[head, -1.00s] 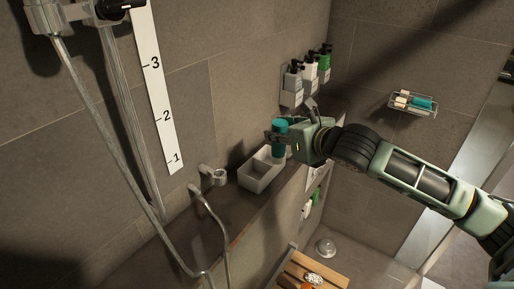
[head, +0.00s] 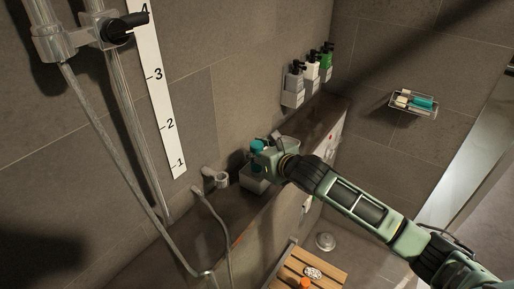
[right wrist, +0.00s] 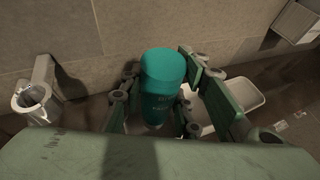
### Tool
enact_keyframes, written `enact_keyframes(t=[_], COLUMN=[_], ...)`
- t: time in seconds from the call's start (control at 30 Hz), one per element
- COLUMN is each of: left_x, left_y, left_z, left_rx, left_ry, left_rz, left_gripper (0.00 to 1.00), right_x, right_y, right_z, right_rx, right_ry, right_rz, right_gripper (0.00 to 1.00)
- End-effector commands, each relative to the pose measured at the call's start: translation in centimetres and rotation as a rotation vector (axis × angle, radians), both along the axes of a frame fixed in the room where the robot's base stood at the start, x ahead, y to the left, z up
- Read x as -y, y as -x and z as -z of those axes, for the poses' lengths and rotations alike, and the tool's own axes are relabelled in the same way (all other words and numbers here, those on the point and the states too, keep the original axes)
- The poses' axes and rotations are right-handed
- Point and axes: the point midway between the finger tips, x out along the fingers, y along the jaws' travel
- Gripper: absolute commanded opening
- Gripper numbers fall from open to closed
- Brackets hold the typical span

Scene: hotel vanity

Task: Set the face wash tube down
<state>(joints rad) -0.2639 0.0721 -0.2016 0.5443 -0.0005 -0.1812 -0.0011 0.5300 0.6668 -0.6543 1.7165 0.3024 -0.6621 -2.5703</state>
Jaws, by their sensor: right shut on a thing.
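My left gripper is not in view.
The ledge (head: 215,222) runs along the tiled wall. A wall bracket (head: 214,178) and shower hose stand left of the tray. Pump bottles (head: 311,68) hang in wall holders behind. A wire shelf (head: 413,103) is at right, a wooden slatted stool (head: 308,270) below.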

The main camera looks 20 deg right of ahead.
Motion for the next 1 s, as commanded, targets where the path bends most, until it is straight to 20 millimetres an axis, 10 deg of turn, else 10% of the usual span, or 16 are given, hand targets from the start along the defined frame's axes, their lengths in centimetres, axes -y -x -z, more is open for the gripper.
enact_keyframes(t=[0.63, 0.67, 1.0], left_x=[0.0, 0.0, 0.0], left_y=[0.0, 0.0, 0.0], left_z=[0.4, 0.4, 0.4], left_rx=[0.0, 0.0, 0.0], left_ry=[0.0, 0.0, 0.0], left_rz=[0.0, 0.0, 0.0], left_gripper=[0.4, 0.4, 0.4], right_x=[0.0, 0.0, 0.0], right_y=[0.0, 0.0, 0.0], right_z=[1.1, 1.2, 1.1], right_rx=[0.002, 0.001, 0.001], right_ry=[0.0, 0.001, 0.001], right_rz=[0.0, 0.0, 0.0], right_gripper=[0.01, 0.3, 0.49])
